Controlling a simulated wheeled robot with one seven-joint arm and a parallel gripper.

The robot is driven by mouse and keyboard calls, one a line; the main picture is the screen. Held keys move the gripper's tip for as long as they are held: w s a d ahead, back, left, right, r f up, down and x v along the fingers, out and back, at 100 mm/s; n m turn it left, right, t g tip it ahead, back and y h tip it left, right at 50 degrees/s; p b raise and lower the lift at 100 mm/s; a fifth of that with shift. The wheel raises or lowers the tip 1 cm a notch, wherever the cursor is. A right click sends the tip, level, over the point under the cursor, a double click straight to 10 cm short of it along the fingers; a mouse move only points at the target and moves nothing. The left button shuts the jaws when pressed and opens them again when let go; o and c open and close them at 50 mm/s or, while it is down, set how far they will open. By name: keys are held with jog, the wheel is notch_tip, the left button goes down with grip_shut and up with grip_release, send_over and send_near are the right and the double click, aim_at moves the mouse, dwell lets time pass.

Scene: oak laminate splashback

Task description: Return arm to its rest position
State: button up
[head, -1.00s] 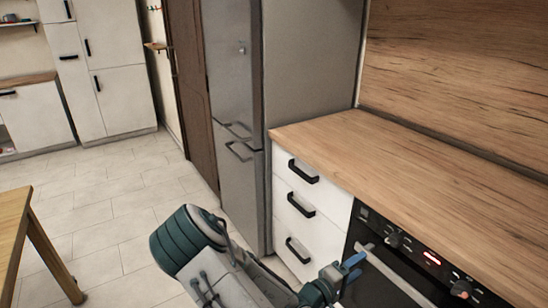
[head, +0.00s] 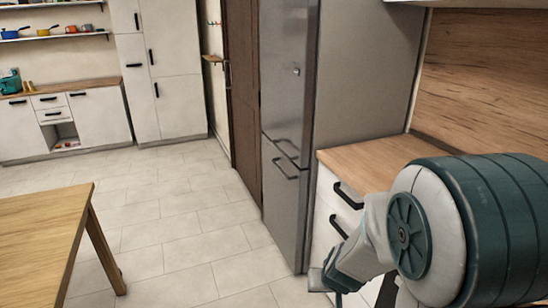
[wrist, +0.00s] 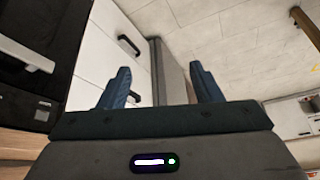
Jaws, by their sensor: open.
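My gripper (wrist: 159,68) is open in the wrist view. Its two blue fingers stand well apart with nothing between them. The white drawers (wrist: 110,50) with black handles are behind and to the left of the fingers in that view. In the head view my arm (head: 425,235) is large and close at the lower right, in front of the drawers and counter. I cannot make out the fingers there.
The wooden counter (head: 370,160) and grey fridge (head: 285,130) are at the right. A wooden table (head: 40,235) is at the lower left. The tiled floor (head: 190,220) between them is clear. The oven (wrist: 38,70) is at the left of the wrist view.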

jog(key=s+d+r+g+p, duration=0.2)
jog(key=s+r, duration=1.3)
jog(key=shift+s+r+g, duration=0.15)
jog(key=shift+r+g, duration=0.15)
jog(key=shift+r, duration=0.05)
